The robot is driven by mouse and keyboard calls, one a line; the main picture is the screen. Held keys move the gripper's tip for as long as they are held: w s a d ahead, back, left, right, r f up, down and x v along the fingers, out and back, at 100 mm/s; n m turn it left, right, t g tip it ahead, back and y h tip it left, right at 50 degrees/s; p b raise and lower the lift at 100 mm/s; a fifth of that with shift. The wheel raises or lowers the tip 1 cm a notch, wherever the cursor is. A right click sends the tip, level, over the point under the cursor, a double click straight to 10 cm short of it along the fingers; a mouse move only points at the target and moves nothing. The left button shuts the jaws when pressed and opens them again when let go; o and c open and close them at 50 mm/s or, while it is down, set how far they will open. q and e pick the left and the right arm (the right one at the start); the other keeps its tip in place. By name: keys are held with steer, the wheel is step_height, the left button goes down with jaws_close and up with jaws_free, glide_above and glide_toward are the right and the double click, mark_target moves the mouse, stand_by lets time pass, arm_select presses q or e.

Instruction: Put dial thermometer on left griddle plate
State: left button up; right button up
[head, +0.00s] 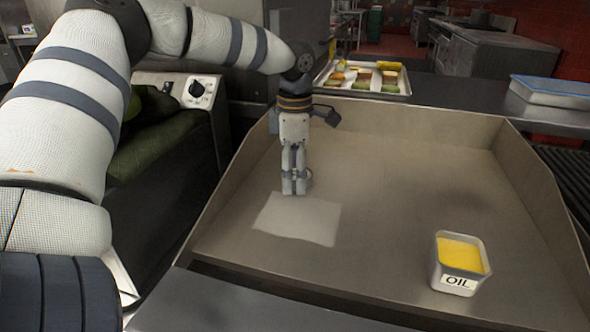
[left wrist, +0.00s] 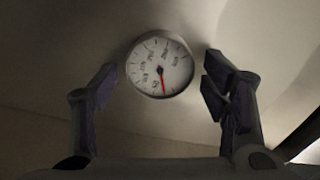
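The dial thermometer (left wrist: 160,64) shows in the left wrist view as a round white dial with a red needle and a metal rim. It is between or just beyond the fingertips of my left gripper (left wrist: 156,78), with a gap on each side. The gripper is open. In the head view my left gripper (head: 295,187) points down, low over the back left part of the wide metal griddle plate (head: 400,190). The thermometer is not clearly visible there, likely hidden by the fingers. My right gripper is not in view.
A pale flat square patch (head: 297,218) lies on the plate in front of the gripper. A metal container of yellow oil (head: 460,262) stands at the front right. Raised walls edge the plate. A food tray (head: 362,80) and blue-lidded container (head: 553,91) are behind.

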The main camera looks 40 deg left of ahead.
mark_target(295, 173)
arm_select(q)
step_height(295, 173, up, 12)
steer(key=shift+r, duration=0.15)
stand_by(0.3)
